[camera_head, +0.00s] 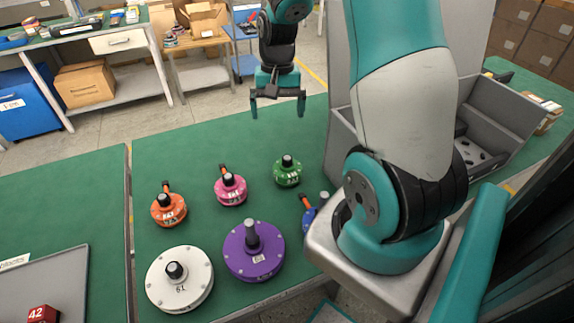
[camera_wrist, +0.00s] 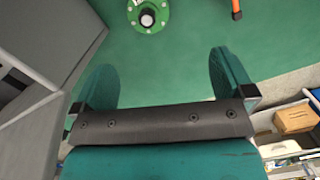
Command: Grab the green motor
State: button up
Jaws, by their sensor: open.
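The green motor (camera_head: 287,171) stands upright on the green table, a round green disc with a black shaft on top. It also shows at the top of the wrist view (camera_wrist: 147,14), beyond the fingertips. My gripper (camera_head: 278,106) is open and empty, raised above the far part of the table, behind the green motor in the head view. In the wrist view my gripper's two fingers (camera_wrist: 160,80) stand wide apart with only bare table between them. The gripper and the motor are apart.
A pink motor (camera_head: 230,188) and an orange motor (camera_head: 168,208) stand left of the green one. A purple motor (camera_head: 253,252), a white motor (camera_head: 180,281) and a partly hidden blue motor (camera_head: 309,217) are nearer. A grey bin (camera_head: 343,140) stands right.

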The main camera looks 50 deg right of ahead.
aim_at(287, 157)
jog(key=shift+m, duration=0.4)
jog(key=f, duration=0.4)
jog(key=s+d+f+p, duration=0.1)
jog(key=f, duration=0.7)
jog(key=shift+s+d+f+p, duration=0.1)
jog(key=shift+s+d+p, duration=0.05)
jog(key=shift+s+p, duration=0.15)
jog(key=shift+s+f+p, duration=0.15)
jog(key=shift+f+p, duration=0.8)
jog(key=shift+f, duration=2.1)
jog(key=c, duration=1.1)
jog(key=shift+r, duration=0.15)
jog(key=shift+c, duration=0.2)
